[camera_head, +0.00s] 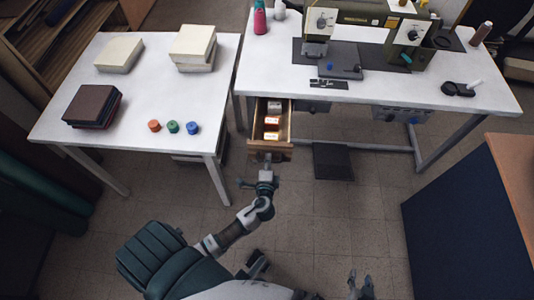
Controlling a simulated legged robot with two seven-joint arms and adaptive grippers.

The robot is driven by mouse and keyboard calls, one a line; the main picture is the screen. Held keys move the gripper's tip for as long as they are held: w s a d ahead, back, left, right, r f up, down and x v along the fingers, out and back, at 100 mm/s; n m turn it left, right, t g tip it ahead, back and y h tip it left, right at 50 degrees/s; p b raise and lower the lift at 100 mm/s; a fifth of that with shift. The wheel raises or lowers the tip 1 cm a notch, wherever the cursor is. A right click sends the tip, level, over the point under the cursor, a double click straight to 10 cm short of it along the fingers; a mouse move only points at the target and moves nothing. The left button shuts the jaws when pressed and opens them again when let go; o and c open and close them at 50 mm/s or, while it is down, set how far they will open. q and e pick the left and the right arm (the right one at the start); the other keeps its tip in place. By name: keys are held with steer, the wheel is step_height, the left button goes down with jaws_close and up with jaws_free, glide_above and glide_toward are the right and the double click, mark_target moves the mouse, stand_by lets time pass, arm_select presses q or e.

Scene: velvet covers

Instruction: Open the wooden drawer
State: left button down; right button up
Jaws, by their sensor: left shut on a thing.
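The wooden drawer (287,128) is pulled out from under the right-hand white table. Its inside shows, with small boxes with orange and yellow labels (271,128) and a grey item (274,107) in it. My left gripper (266,160) is at the middle of the drawer's front and is shut on its handle, which the gripper mostly hides. My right gripper (360,282) is low at the bottom edge of the view, with its fingers apart and empty, away from the drawer.
The white sewing table (440,88) bears sewing machines (405,38) and a pink-red bottle (259,18). The left white table (150,80) holds stacked covers and several coloured spools. A dark blue cabinet (455,225) stands at right. A black pedal (332,160) lies beneath the sewing table. Floor between is clear.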

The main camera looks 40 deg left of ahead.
arm_select(q)
steer(key=shift+s+d+f, duration=0.15)
steer(key=shift+s+d, duration=0.1)
steer(key=shift+d, duration=0.2)
steer(key=c, duration=1.2)
jaws_free()
steer(key=shift+w, duration=0.15)
steer(key=v, duration=1.2)
